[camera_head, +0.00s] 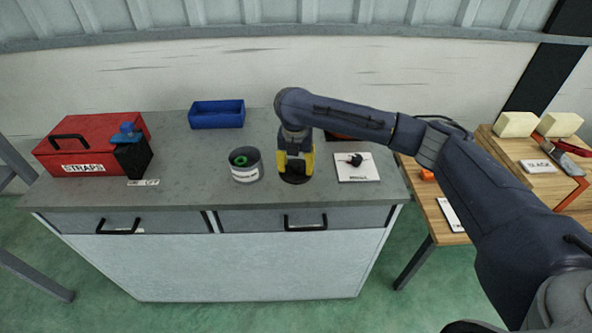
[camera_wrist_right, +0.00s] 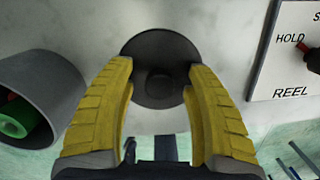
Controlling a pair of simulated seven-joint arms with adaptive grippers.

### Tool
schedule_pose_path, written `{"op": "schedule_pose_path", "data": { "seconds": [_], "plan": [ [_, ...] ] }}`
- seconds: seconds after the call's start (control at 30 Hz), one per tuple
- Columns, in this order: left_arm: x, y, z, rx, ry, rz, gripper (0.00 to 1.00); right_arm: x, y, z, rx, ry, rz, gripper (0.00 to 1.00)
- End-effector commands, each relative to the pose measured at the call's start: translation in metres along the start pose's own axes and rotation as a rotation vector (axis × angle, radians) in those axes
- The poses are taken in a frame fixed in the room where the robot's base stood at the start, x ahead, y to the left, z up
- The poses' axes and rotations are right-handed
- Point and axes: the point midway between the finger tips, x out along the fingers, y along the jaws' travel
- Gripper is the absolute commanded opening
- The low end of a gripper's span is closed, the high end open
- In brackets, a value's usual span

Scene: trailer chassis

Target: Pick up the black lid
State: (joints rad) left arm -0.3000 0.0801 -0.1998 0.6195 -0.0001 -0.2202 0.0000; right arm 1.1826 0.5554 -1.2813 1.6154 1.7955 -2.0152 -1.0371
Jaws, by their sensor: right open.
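The black lid (camera_head: 294,180) is a dark round disc lying on the grey counter, just under my right gripper. In the right wrist view the lid (camera_wrist_right: 160,68) shows a small knob in its middle. My right gripper (camera_head: 296,165) points down at the lid with its yellow fingers apart. In the right wrist view the fingers of my right gripper (camera_wrist_right: 160,88) stand on either side of the knob, with a gap to it. I cannot tell whether the fingertips touch the lid. My left gripper is not in view.
A grey round container (camera_head: 246,174) with a green item inside stands left of the lid. A white panel with a black switch (camera_head: 357,166) lies to the right. A red STRAPS box (camera_head: 85,150) and a blue bin (camera_head: 216,115) stand further left and back.

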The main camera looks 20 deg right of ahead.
Motion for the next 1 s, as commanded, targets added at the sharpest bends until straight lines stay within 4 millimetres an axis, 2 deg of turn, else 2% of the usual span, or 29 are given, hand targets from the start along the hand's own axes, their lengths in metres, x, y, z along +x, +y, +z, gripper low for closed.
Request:
{"op": "schedule_pose_path", "data": {
  "seconds": [0.2, 0.67, 1.0],
  "plan": [
    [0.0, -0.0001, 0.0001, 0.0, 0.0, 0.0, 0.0, -0.0002, 0.0002, 0.0001, 0.0, 0.0, 0.001, 0.55],
    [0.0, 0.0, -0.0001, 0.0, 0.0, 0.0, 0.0, -0.0005, 0.0001, 0.0002, 0.0, 0.0, 0.001, 0.01],
    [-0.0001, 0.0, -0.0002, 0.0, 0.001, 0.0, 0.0, -0.0006, 0.0001, 0.0002, 0.001, 0.0, 0.001, 0.0]
  ]
}}
